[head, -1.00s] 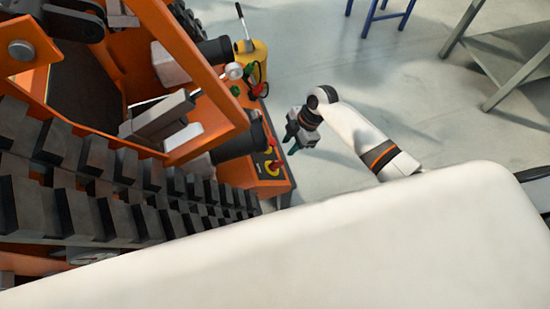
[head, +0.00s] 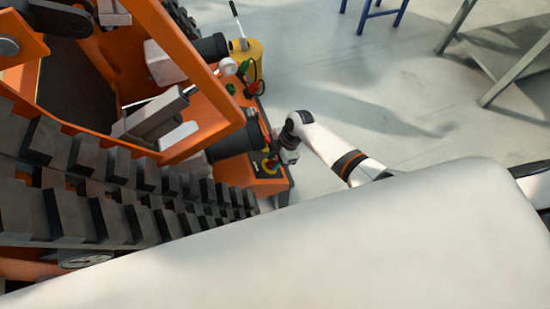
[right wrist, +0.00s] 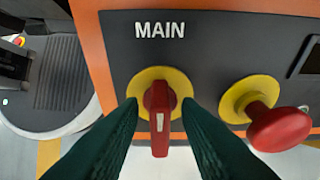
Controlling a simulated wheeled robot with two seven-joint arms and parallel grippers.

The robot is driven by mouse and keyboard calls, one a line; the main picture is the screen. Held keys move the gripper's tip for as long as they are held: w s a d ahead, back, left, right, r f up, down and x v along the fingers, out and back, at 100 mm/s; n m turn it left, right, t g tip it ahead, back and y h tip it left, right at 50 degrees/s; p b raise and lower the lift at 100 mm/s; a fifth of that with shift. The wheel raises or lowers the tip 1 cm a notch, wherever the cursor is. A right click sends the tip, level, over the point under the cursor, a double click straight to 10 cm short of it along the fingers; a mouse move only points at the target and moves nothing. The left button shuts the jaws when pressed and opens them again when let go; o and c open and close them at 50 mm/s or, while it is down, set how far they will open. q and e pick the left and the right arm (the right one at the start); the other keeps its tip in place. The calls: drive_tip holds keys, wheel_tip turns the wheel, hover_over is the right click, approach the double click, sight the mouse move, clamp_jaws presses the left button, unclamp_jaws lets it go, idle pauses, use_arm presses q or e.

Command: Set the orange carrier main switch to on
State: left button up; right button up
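The orange carrier (head: 215,75) fills the left of the head view, with its dark control panel at its near right end. In the right wrist view the main switch (right wrist: 160,110) is a red handle with a white mark on a yellow disc, under the word MAIN. The handle stands vertical in the picture. My right gripper (right wrist: 160,108) is open, its two dark green fingers on either side of the handle, with a small gap visible on each side. In the head view my right gripper (head: 284,157) is at the panel and partly hides it. My left gripper is not in view.
A red mushroom button (right wrist: 279,127) on a yellow disc is close to the right of the switch. A yellow canister (head: 246,62) with a lever stands beyond the panel. Black tracks (head: 110,190) run along the carrier. The grey floor at right is clear up to a metal table (head: 500,60).

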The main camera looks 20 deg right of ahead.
clamp_jaws()
drive_tip(key=shift+w+m, duration=0.1)
drive_tip(key=shift+m, duration=0.2)
drive_tip(key=shift+w+m+g, duration=0.1)
drive_tip(key=shift+m+g, duration=0.4)
drive_tip(key=shift+m, duration=0.7)
drive_tip(key=m+g+b, duration=0.1)
drive_tip(key=m, duration=0.2)
drive_tip(key=shift+w+f+y, duration=0.1)
drive_tip(key=shift+w+y, duration=0.05)
drive_tip(key=shift+y, duration=0.15)
drive_tip(key=m, duration=0.2)
drive_tip(key=m+g+y+b, duration=0.1)
drive_tip(key=m, duration=0.2)
drive_tip(key=shift+w+d+f, duration=0.1)
drive_tip(key=shift+w+d, duration=0.05)
drive_tip(key=m+y+b, duration=0.1)
drive_tip(key=m, duration=0.4)
drive_tip(key=shift+d+f+g, duration=0.1)
drive_tip(key=shift+d+g, duration=0.05)
drive_tip(key=shift+g, duration=0.25)
drive_tip(key=shift+m+y, duration=0.3)
drive_tip(key=shift+m, duration=0.1)
